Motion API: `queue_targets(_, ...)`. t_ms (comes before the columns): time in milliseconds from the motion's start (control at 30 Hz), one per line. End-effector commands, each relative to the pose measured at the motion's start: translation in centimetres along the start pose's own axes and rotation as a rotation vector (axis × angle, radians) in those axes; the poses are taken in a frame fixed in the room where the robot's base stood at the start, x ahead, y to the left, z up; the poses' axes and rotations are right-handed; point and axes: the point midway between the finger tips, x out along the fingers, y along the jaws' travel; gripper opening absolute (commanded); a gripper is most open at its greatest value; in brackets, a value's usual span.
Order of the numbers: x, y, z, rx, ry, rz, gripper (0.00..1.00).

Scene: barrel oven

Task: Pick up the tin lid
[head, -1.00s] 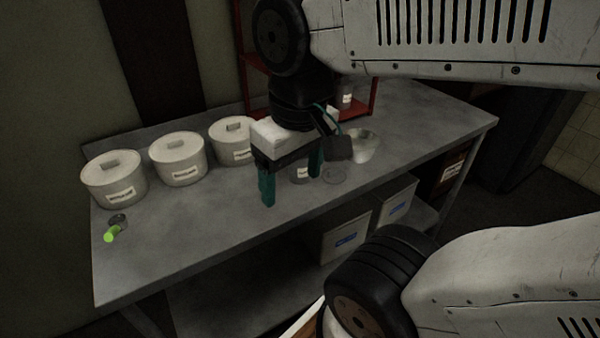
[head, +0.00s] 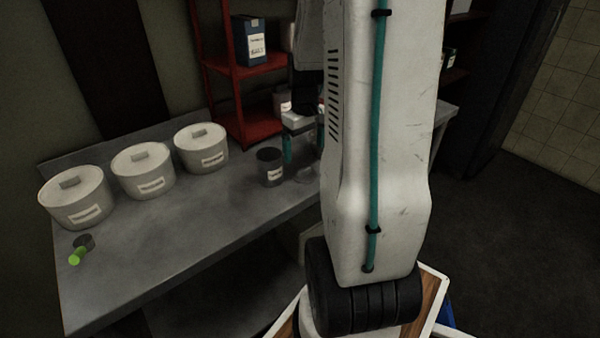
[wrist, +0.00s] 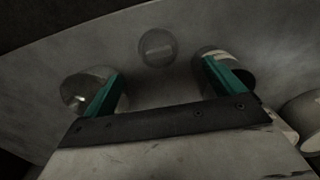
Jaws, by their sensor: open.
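The tin lid (wrist: 157,47) is a small grey disc lying flat on the metal table, ahead of my fingertips and roughly centred between them in the wrist view. It shows faintly in the head view (head: 304,175), just right of the dark tin (head: 270,167). My gripper (head: 303,145) is open and empty, its teal fingers pointing down over the table behind the lid. In the wrist view my gripper (wrist: 163,70) has the labelled tin (wrist: 238,68) by its right finger and a shiny round metal vessel (wrist: 90,88) by its left. I cannot tell whether the fingers touch them.
Several white lidded tubs, one of them nearest the left end (head: 77,198), line the table's back. A bright green object (head: 76,257) lies at the table's left. A red shelf (head: 250,125) stands behind my gripper. The table's front middle (head: 190,225) is clear.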

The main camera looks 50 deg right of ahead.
Motion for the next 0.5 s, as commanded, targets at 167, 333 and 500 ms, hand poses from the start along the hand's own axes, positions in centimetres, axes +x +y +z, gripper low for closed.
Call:
queue_targets(167,1.9,0.0,-0.1,-0.012,0.004,0.002,0.94)
queue_targets(333,4.0,0.1,0.0,-0.011,0.001,0.001,0.94)
queue_targets(500,6.5,0.2,-0.1,-0.011,0.002,0.001,0.94)
